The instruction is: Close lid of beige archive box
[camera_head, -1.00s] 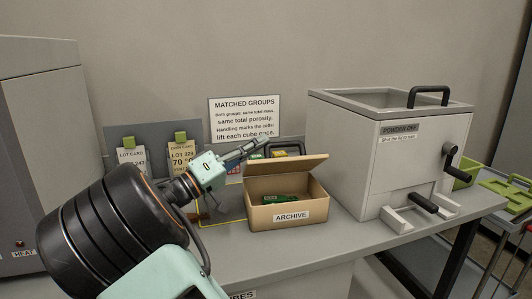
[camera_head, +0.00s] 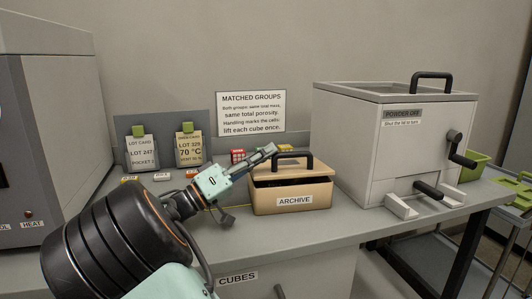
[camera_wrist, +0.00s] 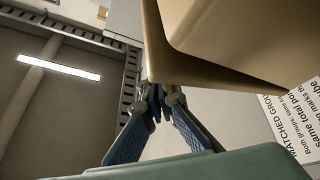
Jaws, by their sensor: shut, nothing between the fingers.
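The beige archive box (camera_head: 270,204) stands on the bench with an "ARCHIVE" label on its front. Its lid (camera_head: 318,168), with a black arched handle (camera_head: 308,157), lies low over it. A dark gap still shows under the lid's front edge, so it is not flush. The box's contents are hidden. My gripper (camera_head: 272,149) is shut and empty at the lid's left side, near the handle. In the wrist view, my shut fingers (camera_wrist: 160,98) are close to a corner of a beige surface (camera_wrist: 235,45); I cannot tell whether they touch.
A grey powder box (camera_head: 400,150) with a crank stands close on the right. Lot cards (camera_head: 140,153) and small coloured blocks are behind on the left. A "MATCHED GROUPS" sign (camera_head: 251,113) is on the wall. Bench front (camera_head: 300,232) is clear.

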